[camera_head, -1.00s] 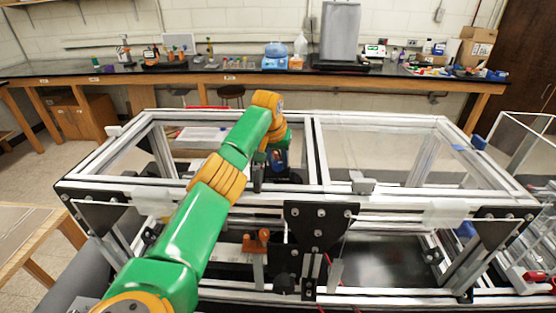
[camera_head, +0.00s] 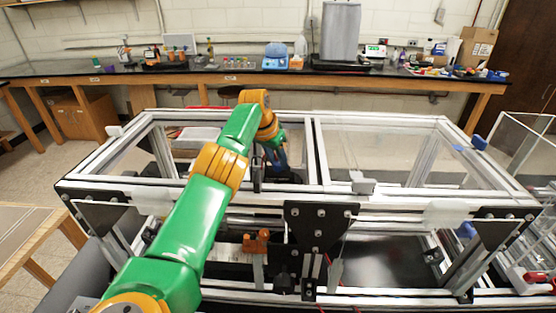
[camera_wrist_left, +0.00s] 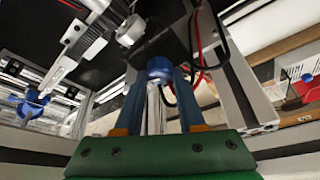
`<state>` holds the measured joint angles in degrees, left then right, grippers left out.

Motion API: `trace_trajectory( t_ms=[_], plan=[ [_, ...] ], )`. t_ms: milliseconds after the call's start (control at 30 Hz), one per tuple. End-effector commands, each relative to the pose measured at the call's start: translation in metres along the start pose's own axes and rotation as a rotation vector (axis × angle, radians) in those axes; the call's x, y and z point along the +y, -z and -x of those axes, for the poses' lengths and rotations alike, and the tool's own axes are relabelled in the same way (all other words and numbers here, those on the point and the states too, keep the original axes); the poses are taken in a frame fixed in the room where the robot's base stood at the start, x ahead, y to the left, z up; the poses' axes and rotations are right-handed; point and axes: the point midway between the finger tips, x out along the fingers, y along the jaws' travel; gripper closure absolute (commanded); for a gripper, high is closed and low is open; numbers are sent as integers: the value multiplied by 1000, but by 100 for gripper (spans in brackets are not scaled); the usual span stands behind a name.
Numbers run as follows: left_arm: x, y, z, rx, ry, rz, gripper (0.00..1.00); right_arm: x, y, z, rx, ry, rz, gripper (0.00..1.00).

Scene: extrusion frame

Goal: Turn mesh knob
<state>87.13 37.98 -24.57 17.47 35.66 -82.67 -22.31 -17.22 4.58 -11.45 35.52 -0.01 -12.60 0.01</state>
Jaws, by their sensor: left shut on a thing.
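A round blue knob (camera_wrist_left: 160,67) sits under a dark block in the left wrist view, between the fingertips of my left gripper (camera_wrist_left: 159,78). The two blue fingers stand on either side of it and are shut on it. In the head view my left gripper (camera_head: 280,160) reaches down inside the left opening of the extrusion frame (camera_head: 372,205). There the knob is hidden behind the gripper and arm. My right gripper is not in view.
A second blue knob (camera_wrist_left: 32,104) shows at the left of the wrist view. Red and black cables (camera_wrist_left: 203,68) run close to the right finger. A silver rail (camera_wrist_left: 85,45) lies at upper left. The frame's right opening (camera_head: 375,150) has clear room.

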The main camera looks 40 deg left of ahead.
Motion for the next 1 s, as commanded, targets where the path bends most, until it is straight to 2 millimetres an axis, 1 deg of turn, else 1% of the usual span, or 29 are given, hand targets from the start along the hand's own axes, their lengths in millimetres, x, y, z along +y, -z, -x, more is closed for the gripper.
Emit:
trace_trajectory(
  t_ms=[33, 167, 200, 267, 300, 567, 667, 733, 767, 800, 867, 900, 1000],
  plan=[
    [0, 3, 2, 10, 2, 0, 100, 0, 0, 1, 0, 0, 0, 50],
    [0, 3, 2, 10, 2, 0, 100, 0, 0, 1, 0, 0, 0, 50],
    [0, 3, 2, 11, 2, 0, 53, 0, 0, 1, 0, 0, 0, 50],
    [0, 3, 2, 9, 2, 0, 37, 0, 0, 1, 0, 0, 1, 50],
    [0, 2, 2, 8, 2, 0, 31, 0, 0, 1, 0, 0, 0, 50],
    [0, 1, 1, 4, 1, 1, 31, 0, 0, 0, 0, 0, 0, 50],
    [0, 0, 3, 9, 0, -1, 31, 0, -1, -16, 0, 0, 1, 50],
    [0, -2, 12, 14, 1, 0, 31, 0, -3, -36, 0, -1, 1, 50],
    [0, -2, 20, 14, 2, 0, 31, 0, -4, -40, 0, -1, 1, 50],
    [0, 0, 34, 13, 2, 1, 31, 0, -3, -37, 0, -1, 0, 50],
    [0, 0, 48, 12, 2, 1, 31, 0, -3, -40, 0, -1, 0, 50],
    [0, 1, 58, 11, 2, 1, 31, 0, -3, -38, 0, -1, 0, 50],
    [0, 0, 70, 8, 1, 1, 31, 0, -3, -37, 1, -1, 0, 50]
  ],
)
